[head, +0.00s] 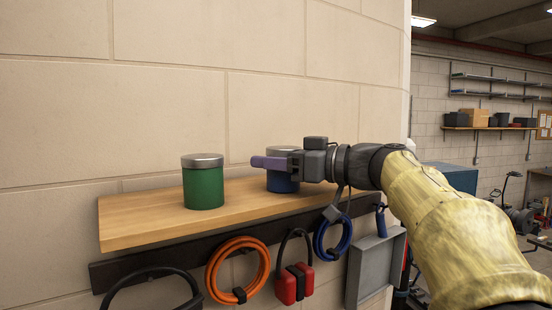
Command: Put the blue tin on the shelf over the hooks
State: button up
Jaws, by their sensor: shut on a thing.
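The blue tin (282,184) is upright at the right part of the wooden shelf (142,220), partly hidden behind my gripper. It looks to be on or just above the board; I cannot tell if its base touches. My gripper (272,163) comes in from the right, level, and is shut on the blue tin near its top. The row of hooks is on a dark rail (130,268) under the shelf, mostly hidden by the things hanging there.
A green tin (203,184) with a grey lid stands on the shelf to the left. An orange cable coil (238,270), red ear defenders (294,284), a blue coil (333,238) and a grey tray (376,268) hang below. Bare board lies at the shelf's left end.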

jog(key=shift+f, duration=0.1)
jog(key=o, duration=1.1)
jog(key=shift+s, duration=0.1)
jog(key=shift+d, duration=0.2)
jog(key=b+v, duration=0.4)
jog(key=v, duration=0.7)
jog(key=shift+s+d, duration=0.2)
jog(key=shift+d, duration=0.05)
